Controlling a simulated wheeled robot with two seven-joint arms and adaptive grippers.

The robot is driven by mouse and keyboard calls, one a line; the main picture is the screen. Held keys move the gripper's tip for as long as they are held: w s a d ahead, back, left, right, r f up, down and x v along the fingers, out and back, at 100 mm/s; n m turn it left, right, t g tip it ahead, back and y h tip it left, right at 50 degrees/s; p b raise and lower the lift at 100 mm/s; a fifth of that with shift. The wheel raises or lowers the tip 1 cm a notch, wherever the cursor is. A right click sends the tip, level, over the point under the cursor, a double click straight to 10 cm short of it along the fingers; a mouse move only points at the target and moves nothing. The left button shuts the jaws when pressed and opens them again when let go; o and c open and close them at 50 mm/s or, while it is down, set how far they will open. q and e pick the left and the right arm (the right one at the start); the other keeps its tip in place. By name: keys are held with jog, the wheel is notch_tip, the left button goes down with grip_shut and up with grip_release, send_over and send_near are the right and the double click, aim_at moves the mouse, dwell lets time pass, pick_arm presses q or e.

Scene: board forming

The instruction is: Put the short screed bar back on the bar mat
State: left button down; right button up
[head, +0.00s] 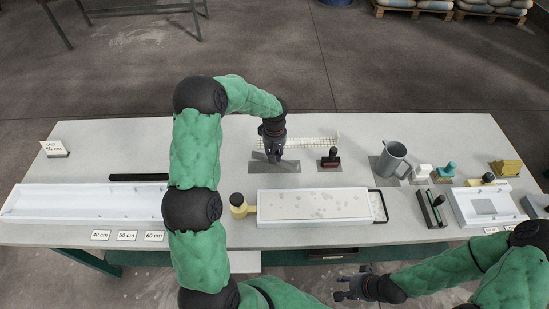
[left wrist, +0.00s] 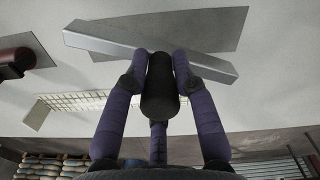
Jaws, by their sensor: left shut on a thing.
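The short screed bar is a pale grey metal bar with a black upright handle. It shows under my left gripper in the head view (head: 258,156) and the left wrist view (left wrist: 100,42). My left gripper (head: 273,155) is shut on the black handle (left wrist: 159,85). The bar mat, a flat dark grey sheet (head: 290,168), lies beneath; it also shows in the left wrist view (left wrist: 215,30). The bar lies across the mat at an angle, over it; I cannot tell whether they touch. My right gripper (head: 350,286) is open and empty in front of the table's front edge.
A white mesh strip (head: 318,140) lies behind the mat. A dark red-handled tool (head: 330,158) stands just right of it. A grey jug (head: 392,160) stands further right.

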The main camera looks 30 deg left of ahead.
pick_arm(q)
notch_tip(320, 180, down, 2)
jog(key=shift+f, duration=0.1)
jog(key=shift+f, duration=0.1)
jog(key=c, duration=1)
grip_release()
jog(key=shift+r, duration=0.35)
notch_tip(320, 180, up, 12)
jog(key=shift+f+p, duration=0.15)
jog(key=shift+p, duration=0.4)
